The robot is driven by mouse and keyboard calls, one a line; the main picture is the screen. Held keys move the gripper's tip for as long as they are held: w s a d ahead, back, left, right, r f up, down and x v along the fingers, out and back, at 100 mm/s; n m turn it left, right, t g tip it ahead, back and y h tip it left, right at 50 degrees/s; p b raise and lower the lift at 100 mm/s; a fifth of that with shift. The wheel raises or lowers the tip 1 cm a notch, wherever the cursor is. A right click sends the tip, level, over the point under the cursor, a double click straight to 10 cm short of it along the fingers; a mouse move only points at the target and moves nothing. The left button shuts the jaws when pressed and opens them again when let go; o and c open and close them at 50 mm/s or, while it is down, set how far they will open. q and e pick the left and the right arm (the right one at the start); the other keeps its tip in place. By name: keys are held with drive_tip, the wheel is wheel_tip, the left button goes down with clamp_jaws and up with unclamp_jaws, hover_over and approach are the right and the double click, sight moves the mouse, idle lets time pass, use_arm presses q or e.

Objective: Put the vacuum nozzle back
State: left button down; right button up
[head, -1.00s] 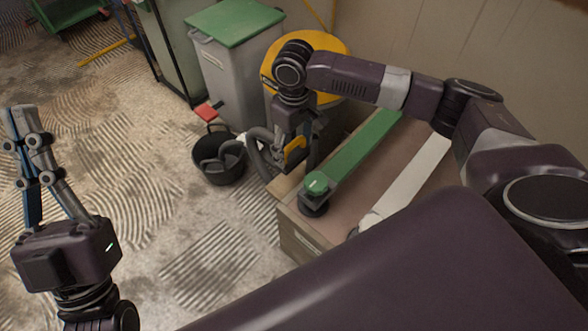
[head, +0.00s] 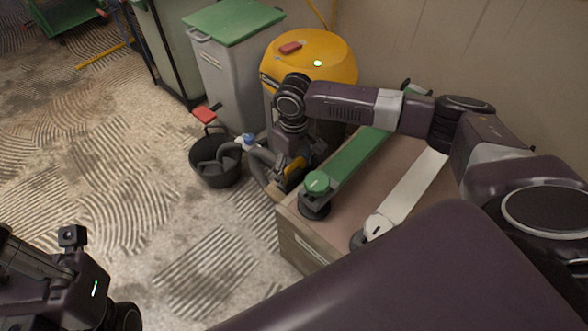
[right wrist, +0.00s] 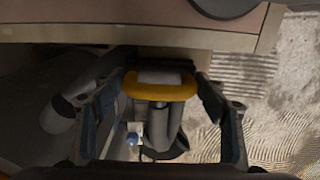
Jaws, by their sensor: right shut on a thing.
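My right gripper (head: 287,172) is low at the near-left corner of the workbench, shut on a grey piece with a yellow band (head: 294,168), which I take to be the vacuum nozzle. In the right wrist view the yellow band (right wrist: 160,92) lies between the fingers, with grey tube parts below it. A grey hose (head: 258,168) curves beside the gripper. The yellow-topped drum (head: 318,62), apparently the vacuum, stands behind my right arm. My left gripper (head: 30,255) is at the lower left, partly cut off, so its opening is unclear.
The workbench (head: 300,245) holds a green-topped long tool (head: 355,155) and a white one (head: 415,185). A black bucket (head: 217,172) stands left of the gripper, with a blue-capped item (head: 249,141) nearby. A grey bin (head: 232,75) is behind.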

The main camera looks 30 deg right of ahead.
drive_tip(key=shift+r, duration=0.1)
drive_tip(key=o, duration=1)
